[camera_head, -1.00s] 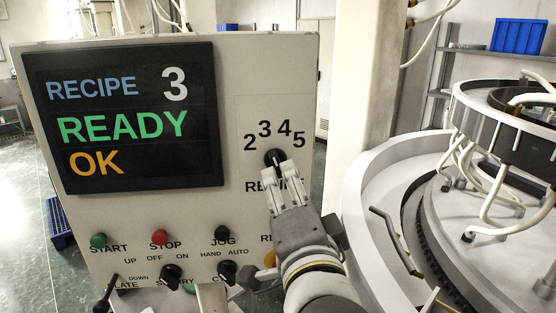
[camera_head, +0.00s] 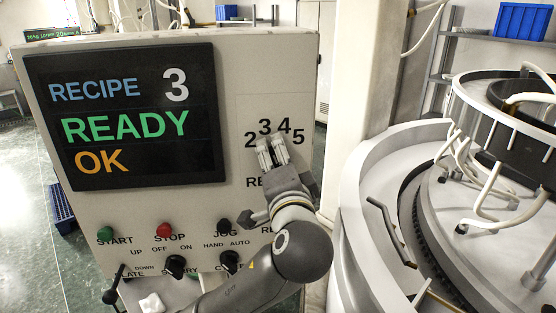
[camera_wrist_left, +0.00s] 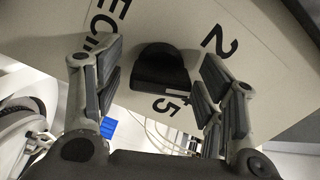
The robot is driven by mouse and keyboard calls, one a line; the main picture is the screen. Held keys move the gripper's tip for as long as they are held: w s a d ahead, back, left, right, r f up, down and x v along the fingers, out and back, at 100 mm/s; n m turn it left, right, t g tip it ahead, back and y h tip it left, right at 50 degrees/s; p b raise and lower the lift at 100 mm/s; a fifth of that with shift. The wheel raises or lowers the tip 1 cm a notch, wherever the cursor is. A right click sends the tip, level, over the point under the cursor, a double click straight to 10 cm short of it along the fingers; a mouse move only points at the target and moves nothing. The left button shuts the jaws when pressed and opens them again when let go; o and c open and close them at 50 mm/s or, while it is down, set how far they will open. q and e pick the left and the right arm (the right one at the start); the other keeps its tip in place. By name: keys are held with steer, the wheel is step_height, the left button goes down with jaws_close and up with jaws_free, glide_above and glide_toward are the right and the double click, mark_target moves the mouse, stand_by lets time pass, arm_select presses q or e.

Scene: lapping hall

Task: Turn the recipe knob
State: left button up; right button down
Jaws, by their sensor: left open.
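The recipe knob is a round black knob with a raised grip bar. It shows in the left wrist view (camera_wrist_left: 160,72), between the two fingers of my left gripper (camera_wrist_left: 158,85), with a gap on both sides. In the head view my left gripper (camera_head: 271,152) is at the panel just below the numbers 2 to 5 and hides the knob. Its fingers are open and hold nothing. The screen (camera_head: 125,115) reads RECIPE 3, READY, OK. My right gripper is not in view.
The control panel (camera_head: 270,60) also carries a green button (camera_head: 105,234), a red button (camera_head: 164,230) and several black knobs below the screen. A large round lapping machine (camera_head: 400,165) stands close on the right. A blue bin (camera_head: 521,21) sits on a shelf behind.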

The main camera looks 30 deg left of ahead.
arm_select(q)
steer(key=c, duration=1)
